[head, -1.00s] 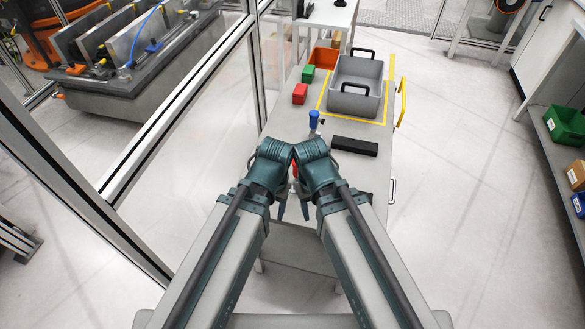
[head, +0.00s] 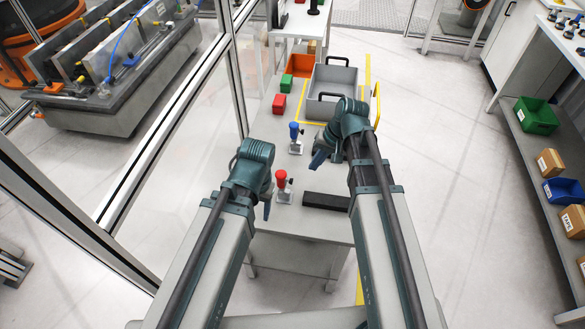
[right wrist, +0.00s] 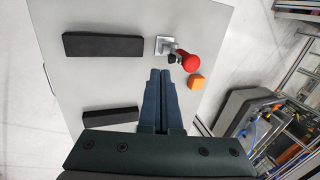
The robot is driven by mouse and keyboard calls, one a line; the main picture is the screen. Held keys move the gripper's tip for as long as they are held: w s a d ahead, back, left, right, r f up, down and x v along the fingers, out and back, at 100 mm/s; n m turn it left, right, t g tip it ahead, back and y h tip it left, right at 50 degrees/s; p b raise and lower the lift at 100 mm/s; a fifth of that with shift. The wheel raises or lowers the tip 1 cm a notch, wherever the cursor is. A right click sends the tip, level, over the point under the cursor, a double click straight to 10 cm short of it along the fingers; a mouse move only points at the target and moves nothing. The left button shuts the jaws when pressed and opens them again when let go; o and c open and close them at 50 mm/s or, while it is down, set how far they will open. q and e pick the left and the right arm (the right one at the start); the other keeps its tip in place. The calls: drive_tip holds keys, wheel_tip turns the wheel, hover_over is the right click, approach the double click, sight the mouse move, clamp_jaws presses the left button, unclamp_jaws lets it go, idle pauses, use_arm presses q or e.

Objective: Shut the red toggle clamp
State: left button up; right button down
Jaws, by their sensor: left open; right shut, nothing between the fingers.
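The red toggle clamp (head: 281,185) stands on the grey table with its red handle upright in the head view. In the right wrist view its red handle (right wrist: 189,61) is seen from above, beside its metal base plate. My left gripper (head: 267,211) points down just left of and in front of the clamp, apparently apart from it; its fingers are partly hidden. My right gripper (head: 318,160) is beyond and to the right of the clamp, empty. In the right wrist view its shut fingers (right wrist: 160,77) lie beside the red handle, with no clear contact.
A blue-handled clamp (head: 295,136) stands behind the red one. A black block (head: 326,202) lies to the right.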

sight(292, 180)
drive_tip(key=shift+w+d+r+m, duration=0.3)
drive_tip(key=shift+w+d+r, duration=0.15)
drive_tip(key=shift+w, duration=0.1)
drive_tip(key=shift+f, duration=0.1)
drive_tip(key=a+f+b, duration=0.2)
drive_tip(key=f+b, duration=0.1)
drive_tip(key=w+a+f+b, duration=0.1)
drive_tip(key=a+f+b, duration=0.1)
drive_tip(key=f+b, duration=0.1)
drive_tip(key=a+f+b, duration=0.2)
drive_tip(key=f+b, duration=0.1)
drive_tip(key=shift+w+a+f, duration=0.1)
drive_tip(key=shift+w+a, duration=0.05)
drive_tip(key=shift+w, duration=0.2)
drive_tip(key=shift+w+a, duration=0.15)
drive_tip(key=shift+a, duration=0.45)
